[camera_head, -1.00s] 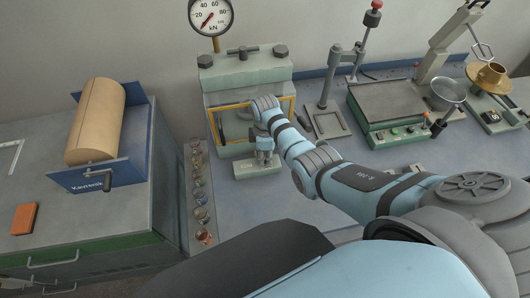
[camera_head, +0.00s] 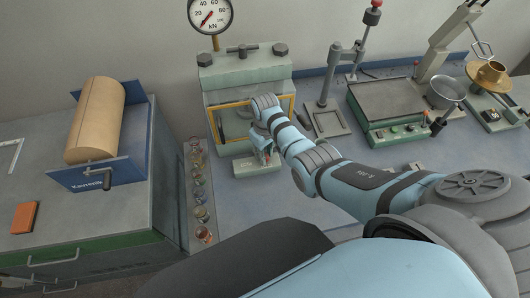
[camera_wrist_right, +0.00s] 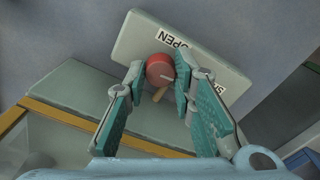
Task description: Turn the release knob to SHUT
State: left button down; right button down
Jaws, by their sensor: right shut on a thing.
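In the head view my right gripper (camera_head: 266,157) is at the front foot of the press (camera_head: 246,72) and hides the knob. My left gripper is not in view.
A gauge (camera_head: 211,14) tops the press, and a yellow-framed window (camera_head: 222,124) is on its front. Small jars (camera_head: 201,213) line the bench's left edge. A green scale (camera_head: 395,112) and a stand (camera_head: 330,90) are to the right. A paper roll (camera_head: 97,120) is on the left cabinet.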

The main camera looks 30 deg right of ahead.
jog(key=shift+s+a+f+m, duration=0.1)
jog(key=shift+s+f+m, duration=0.05)
jog(key=shift+m, duration=0.35)
jog(key=c, duration=1.3)
grip_release()
jog(key=shift+c, duration=0.2)
jog(key=shift+r, duration=0.2)
notch_tip(320, 180, up, 12)
jog(key=shift+f, duration=0.2)
